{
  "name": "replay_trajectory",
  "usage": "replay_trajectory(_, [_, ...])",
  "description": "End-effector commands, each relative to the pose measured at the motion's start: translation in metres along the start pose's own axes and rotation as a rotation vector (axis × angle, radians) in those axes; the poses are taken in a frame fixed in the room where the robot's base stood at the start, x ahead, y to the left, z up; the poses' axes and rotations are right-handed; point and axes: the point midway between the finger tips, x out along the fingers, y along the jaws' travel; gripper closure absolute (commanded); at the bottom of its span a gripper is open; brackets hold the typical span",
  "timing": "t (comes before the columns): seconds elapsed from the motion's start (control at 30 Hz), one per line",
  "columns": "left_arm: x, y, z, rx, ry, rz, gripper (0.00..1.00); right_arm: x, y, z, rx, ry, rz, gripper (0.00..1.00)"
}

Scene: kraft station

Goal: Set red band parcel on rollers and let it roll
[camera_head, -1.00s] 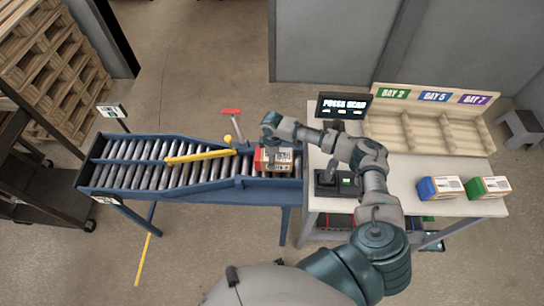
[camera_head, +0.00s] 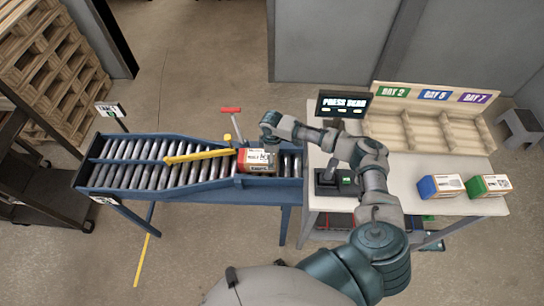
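The red band parcel (camera_head: 257,163), a box with red ends and a white label, lies on the rollers of the blue-framed conveyor (camera_head: 211,195), near its right end. Its left side is close to the tip of the yellow diverter bar (camera_head: 200,156); I cannot tell if they touch. My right gripper (camera_head: 271,142) hangs down just above and behind the parcel's right part, under the wrist. Its fingers are small and partly hidden, so their opening is unclear. My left gripper is not in view.
The white table (camera_head: 410,198) to the right holds a black scanner screen (camera_head: 344,104), a small black device (camera_head: 328,180), a blue parcel (camera_head: 440,188), a green parcel (camera_head: 488,187) and a wooden bay rack (camera_head: 430,130). The rollers left of the diverter bar are clear.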

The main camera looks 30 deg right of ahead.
Motion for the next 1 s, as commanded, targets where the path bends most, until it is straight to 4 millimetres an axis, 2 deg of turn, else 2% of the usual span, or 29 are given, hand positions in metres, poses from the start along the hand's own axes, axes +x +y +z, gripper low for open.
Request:
replay_trajectory(0.3, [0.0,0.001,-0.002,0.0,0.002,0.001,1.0,-0.067,0.002,0.0,-0.001,0.005,0.004,0.0])
replay_trajectory(0.5, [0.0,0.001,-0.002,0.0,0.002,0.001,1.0,-0.1,0.002,0.001,0.0,0.004,0.001,0.0])
replay_trajectory(0.63, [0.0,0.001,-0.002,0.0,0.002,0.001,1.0,-0.11,0.002,0.001,0.0,0.004,0.002,0.0])
replay_trajectory(0.87, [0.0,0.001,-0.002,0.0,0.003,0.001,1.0,-0.112,0.002,0.001,0.0,0.003,0.001,0.0])
replay_trajectory(1.0, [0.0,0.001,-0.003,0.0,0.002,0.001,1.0,-0.097,-0.013,-0.008,-0.019,0.012,-0.002,0.0])
